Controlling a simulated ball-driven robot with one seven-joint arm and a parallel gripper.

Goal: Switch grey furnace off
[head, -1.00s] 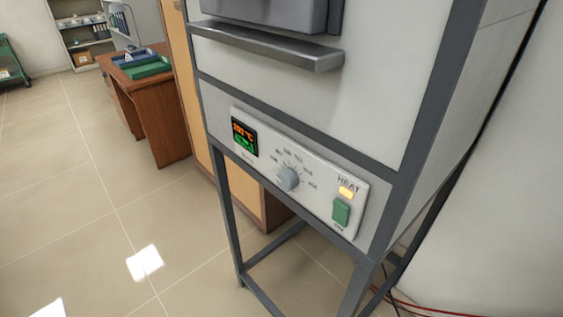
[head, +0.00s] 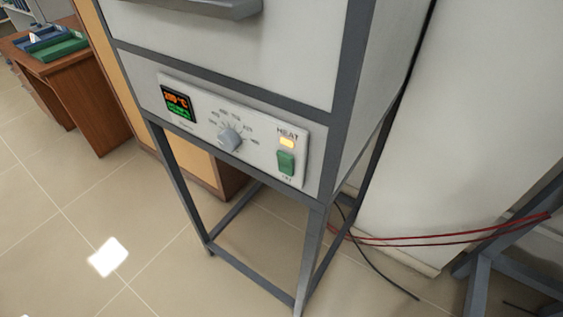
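The grey furnace (head: 240,58) stands on a dark grey metal frame in the head view. Its control panel (head: 203,124) faces me at a tilt. The panel has a display (head: 178,104) lit orange and green, a round grey dial (head: 230,139) with marks around it, a lit yellow lamp (head: 287,142) under the word HEAT, and a green switch (head: 285,163) below the lamp. The switch's exact rocker position is too small to tell. My gripper is not in view.
A wooden desk (head: 75,95) with green and blue trays stands at the left. Red cables (head: 430,240) and a dark cable run by a white surface at the right, near another dark metal frame (head: 500,255). The tiled floor (head: 60,215) at the lower left is clear.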

